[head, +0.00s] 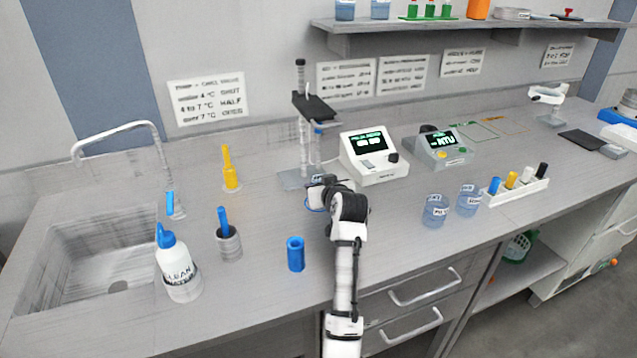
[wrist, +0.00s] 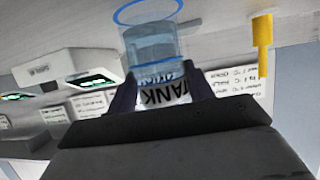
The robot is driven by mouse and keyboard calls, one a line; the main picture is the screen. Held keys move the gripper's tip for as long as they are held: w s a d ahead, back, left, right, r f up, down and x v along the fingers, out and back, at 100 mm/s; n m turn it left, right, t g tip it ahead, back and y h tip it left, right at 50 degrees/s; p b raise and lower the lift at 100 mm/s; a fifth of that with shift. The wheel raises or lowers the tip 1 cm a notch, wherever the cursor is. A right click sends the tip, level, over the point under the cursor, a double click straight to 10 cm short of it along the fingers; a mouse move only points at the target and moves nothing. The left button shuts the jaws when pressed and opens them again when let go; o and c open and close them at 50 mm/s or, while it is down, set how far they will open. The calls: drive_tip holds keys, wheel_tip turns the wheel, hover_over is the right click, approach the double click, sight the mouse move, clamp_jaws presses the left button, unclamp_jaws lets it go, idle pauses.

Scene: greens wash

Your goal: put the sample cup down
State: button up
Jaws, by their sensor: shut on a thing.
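The sample cup (wrist: 152,48) is clear with bluish contents and a label reading TANK, upside down in the wrist view. My gripper (wrist: 160,82) is shut on it, one dark finger on each side. In the head view my gripper (head: 320,190) is over the counter in front of the stand, and my wrist hides most of the cup. A blue ring outline (wrist: 121,14) shows on the counter at the cup's base end; part of it also shows in the head view (head: 307,206). I cannot tell whether the cup touches the counter.
A stand (head: 292,180) is just behind my gripper, with a white meter (head: 378,175) to its right. A blue cylinder (head: 296,254) stands in front to the left. Two labelled cups (head: 435,212) (head: 468,201) and a marker rack (head: 515,193) are on the right. The sink (head: 105,260) is left.

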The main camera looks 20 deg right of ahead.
sight(318, 179)
drive_tip(key=w, duration=0.3)
drive_tip(key=shift+r+p, duration=0.15)
drive_tip(key=shift+p, duration=0.25)
drive_tip(key=shift+f+p, duration=0.4)
drive_tip(key=shift+f, duration=0.45)
drive_tip(key=shift+f, duration=0.2)
drive_tip(key=o, duration=1.1)
drive_tip(key=shift+s, duration=0.1)
drive_tip(key=shift+r, duration=0.2)
drive_tip(key=b+v, duration=0.4)
drive_tip(key=v, duration=0.8)
drive_tip(key=shift+d, duration=0.15)
